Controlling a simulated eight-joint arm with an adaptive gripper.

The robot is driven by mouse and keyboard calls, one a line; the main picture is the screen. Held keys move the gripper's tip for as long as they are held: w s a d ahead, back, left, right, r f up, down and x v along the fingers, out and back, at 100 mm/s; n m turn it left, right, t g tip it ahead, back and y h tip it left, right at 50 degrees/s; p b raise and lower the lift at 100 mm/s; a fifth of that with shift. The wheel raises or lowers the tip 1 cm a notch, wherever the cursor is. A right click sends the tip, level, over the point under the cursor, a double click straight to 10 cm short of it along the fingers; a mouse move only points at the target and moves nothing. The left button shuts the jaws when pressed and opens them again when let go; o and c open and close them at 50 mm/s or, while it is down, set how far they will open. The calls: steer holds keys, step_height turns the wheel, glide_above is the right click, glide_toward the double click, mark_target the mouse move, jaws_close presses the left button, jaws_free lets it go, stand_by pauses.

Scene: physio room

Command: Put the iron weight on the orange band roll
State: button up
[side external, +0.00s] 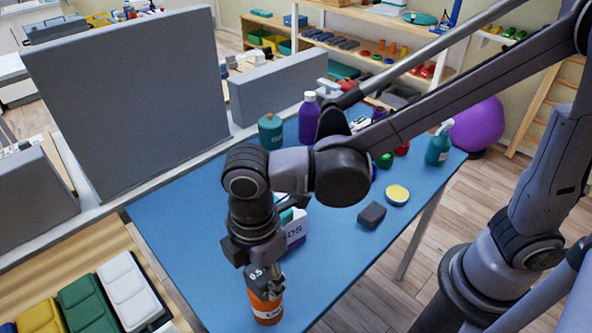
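The iron weight (256,275) is a dark piece marked "0.5", directly under my wrist at the near end of the blue table. The orange band roll (267,310) stands upright right below it, with a pale label on its side. My gripper (268,281) points down over the roll and appears shut on the weight; one finger shows at the weight's right side and the other is mostly hidden. The weight's lower edge meets the roll's top in the picture, but I cannot tell whether they touch.
A white and purple box (294,228) stands behind my gripper. A dark block (372,215), a yellow-topped tub (397,194), a teal spray bottle (438,146), a purple bottle (308,120) and a teal bottle (270,131) stand farther back. Grey partitions (125,95) line the left. The table's front right is clear.

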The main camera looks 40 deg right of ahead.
steer(key=shift+o, duration=0.5)
steer(key=shift+r, duration=0.15)
step_height(320, 180, up, 12)
steer(key=w+d+f+m+t, duration=0.1)
steer(key=d+f+m+t, duration=0.2)
steer(key=d+m, duration=0.6)
steer(key=w+d+f+m+t, duration=0.1)
steer(key=d+f+m+t, duration=0.2)
steer(key=d+m, duration=0.6)
steer(key=d+t, duration=0.1)
steer(key=d, duration=1)
steer(key=shift+w, duration=0.4)
